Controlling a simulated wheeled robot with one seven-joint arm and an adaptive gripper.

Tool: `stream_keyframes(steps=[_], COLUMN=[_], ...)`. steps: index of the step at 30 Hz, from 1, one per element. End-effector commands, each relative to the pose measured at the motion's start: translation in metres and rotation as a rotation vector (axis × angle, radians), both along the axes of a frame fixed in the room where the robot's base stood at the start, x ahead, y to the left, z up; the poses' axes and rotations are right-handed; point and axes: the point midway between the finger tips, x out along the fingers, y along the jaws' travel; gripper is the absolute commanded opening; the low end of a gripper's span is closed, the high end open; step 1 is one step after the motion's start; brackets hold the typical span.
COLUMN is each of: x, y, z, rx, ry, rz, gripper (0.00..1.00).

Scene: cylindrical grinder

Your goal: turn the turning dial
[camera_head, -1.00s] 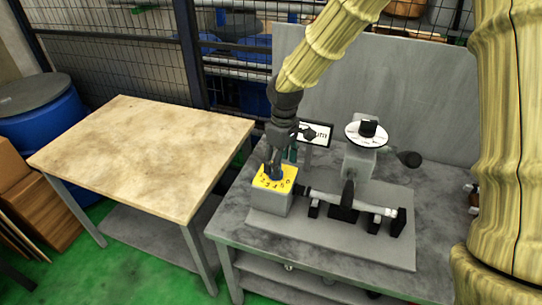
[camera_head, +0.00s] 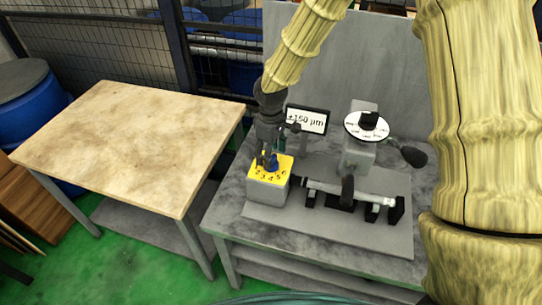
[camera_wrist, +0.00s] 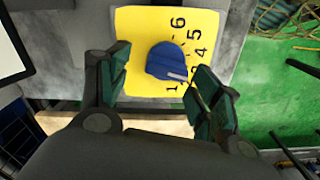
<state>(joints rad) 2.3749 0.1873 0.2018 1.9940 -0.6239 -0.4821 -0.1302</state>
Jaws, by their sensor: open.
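A blue dial knob (camera_wrist: 170,62) sits on a yellow plate (camera_wrist: 140,22) numbered 1 to 6. Its pale pointer mark faces the low numbers at lower right. In the head view the yellow plate (camera_head: 256,174) tops a grey box (camera_head: 266,193), and the blue knob (camera_head: 272,163) shows in part. My gripper (camera_wrist: 163,76) is open, with a green-padded finger on either side of the knob in the wrist view. Gaps show between knob and pads; I cannot tell its height above the plate. In the head view my gripper (camera_head: 269,156) is over the box.
A display (camera_head: 307,119) reading ±150 µm stands behind the box. To the right are a white round dial with a black knob (camera_head: 367,124) and a shaft (camera_head: 350,192) on supports. A wooden-topped table (camera_head: 130,140) at left is clear.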

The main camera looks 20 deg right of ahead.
Motion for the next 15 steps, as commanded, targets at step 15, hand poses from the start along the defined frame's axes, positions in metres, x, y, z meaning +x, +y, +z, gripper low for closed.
stream_keyframes(steps=[15], x=[0.0], y=[-0.001], z=[-0.028], rx=[-0.001], ry=[-0.001], rz=[0.0], gripper=[0.64])
